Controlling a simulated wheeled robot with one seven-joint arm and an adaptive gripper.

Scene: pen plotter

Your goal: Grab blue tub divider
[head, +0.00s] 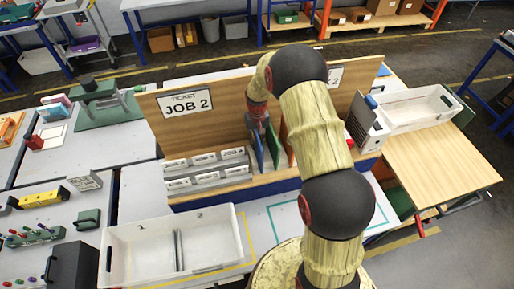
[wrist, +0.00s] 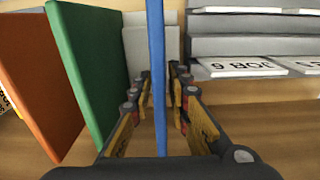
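The blue tub divider (wrist: 157,60) stands upright, edge-on, between the two fingers of my gripper (wrist: 159,88) in the wrist view. The fingers are apart, with a visible gap on each side of the divider. In the head view the blue divider (head: 257,150) stands on the wooden shelf below my gripper (head: 260,117), partly hidden by it. A green divider (wrist: 88,70) and an orange divider (wrist: 35,85) stand beside it, outside the fingers, to the left in the wrist view.
Grey ticket holders (head: 205,170) stand left of the dividers in the head view. A wooden back panel (head: 225,105) with a JOB 2 ticket (head: 186,102) rises behind. A white tub (head: 130,255) sits front left, and another (head: 415,107) at right.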

